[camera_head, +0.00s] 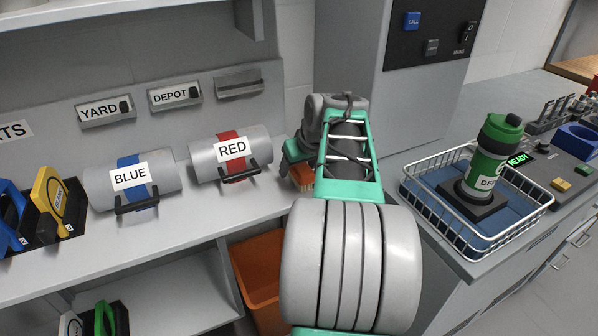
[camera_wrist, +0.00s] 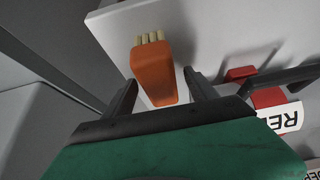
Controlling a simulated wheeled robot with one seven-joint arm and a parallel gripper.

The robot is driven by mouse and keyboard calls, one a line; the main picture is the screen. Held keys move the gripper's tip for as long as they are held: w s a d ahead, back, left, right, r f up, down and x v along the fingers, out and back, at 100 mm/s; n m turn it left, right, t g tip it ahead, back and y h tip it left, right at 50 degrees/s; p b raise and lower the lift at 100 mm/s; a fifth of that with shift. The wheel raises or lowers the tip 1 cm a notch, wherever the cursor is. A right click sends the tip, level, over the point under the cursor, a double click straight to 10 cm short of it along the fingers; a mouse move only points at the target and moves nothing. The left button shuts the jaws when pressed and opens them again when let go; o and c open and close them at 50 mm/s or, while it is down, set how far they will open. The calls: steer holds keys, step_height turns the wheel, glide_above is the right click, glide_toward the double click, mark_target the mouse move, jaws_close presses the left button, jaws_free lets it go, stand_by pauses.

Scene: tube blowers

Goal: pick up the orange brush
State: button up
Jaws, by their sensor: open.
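The orange brush (camera_wrist: 153,74) lies on the pale counter in the wrist view, with its light bristles (camera_wrist: 150,40) at the far end. My gripper (camera_wrist: 155,92) is open, with one dark finger on each side of the brush's orange body. I cannot tell whether the fingers touch it. In the head view a small part of the brush (camera_head: 303,176) shows just beside my gripper (camera_head: 290,165), and my arm hides the rest.
The cylinder labelled RED (camera_head: 205,163) lies left of my gripper, with the BLUE cylinder (camera_head: 104,186) beyond it. An orange bin (camera_head: 262,262) is below the counter. A wire basket (camera_head: 424,205) with a green-topped container (camera_head: 490,160) stands at right.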

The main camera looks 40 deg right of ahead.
steer(key=shift+f, duration=0.2)
stand_by(0.3)
jaws_close()
stand_by(0.6)
